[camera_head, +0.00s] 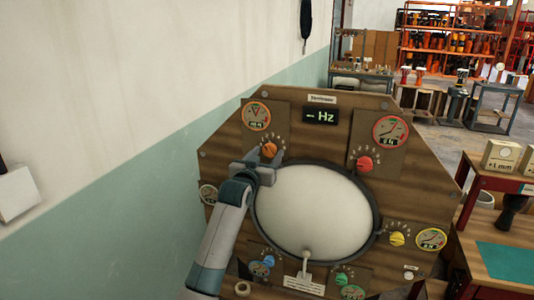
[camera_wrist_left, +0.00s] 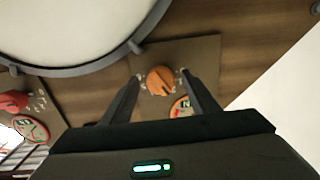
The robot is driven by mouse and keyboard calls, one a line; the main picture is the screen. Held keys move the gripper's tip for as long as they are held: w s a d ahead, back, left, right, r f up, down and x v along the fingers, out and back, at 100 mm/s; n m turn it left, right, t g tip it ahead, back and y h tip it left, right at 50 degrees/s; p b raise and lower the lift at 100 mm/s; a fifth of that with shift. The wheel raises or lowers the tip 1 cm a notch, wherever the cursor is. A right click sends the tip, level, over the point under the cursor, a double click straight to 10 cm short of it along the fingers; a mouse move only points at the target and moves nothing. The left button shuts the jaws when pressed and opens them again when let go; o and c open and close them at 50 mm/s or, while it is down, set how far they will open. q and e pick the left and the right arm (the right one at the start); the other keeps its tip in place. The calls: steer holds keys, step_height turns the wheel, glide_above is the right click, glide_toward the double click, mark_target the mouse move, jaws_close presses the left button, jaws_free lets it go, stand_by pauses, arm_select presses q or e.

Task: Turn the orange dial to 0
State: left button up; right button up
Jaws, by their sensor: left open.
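The orange dial (camera_head: 269,150) is a round knob on the upper left of the wooden drum panel (camera_head: 225,140), with small numbers around it. In the left wrist view the orange dial (camera_wrist_left: 160,80) lies between the two spread fingers of my left gripper (camera_wrist_left: 159,85), with a dark pointer line on its face. The fingers are apart from it on both sides; contact is not clear. In the head view my left gripper (camera_head: 262,163) is at the panel just below the dial. An orange-rimmed gauge (camera_head: 256,115) sits above the dial. My right gripper is not in view.
The panel also bears a red dial (camera_head: 364,163), a yellow dial (camera_head: 397,239), a blue dial (camera_head: 268,261) and a green dial (camera_head: 341,279) around the white drumhead (camera_head: 315,210). A red-framed bench (camera_head: 480,205) stands at right. A wall (camera_head: 120,150) is close at left.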

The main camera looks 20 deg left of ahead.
arm_select(q)
steer(key=shift+w, duration=0.1)
steer(key=c, duration=1.1)
steer(key=shift+o, duration=0.3)
steer(key=shift+n, duration=0.4)
steer(key=n+p, duration=0.1)
steer(key=n, duration=0.1)
steer(key=n+p, duration=0.1)
steer(key=n, duration=0.2)
steer(key=shift+d+r, duration=0.1)
steer(key=shift+r, duration=0.1)
steer(key=n+p, duration=0.2)
steer(key=n, duration=0.2)
steer(key=shift+n+p, duration=0.65)
steer(key=shift+n, duration=0.45)
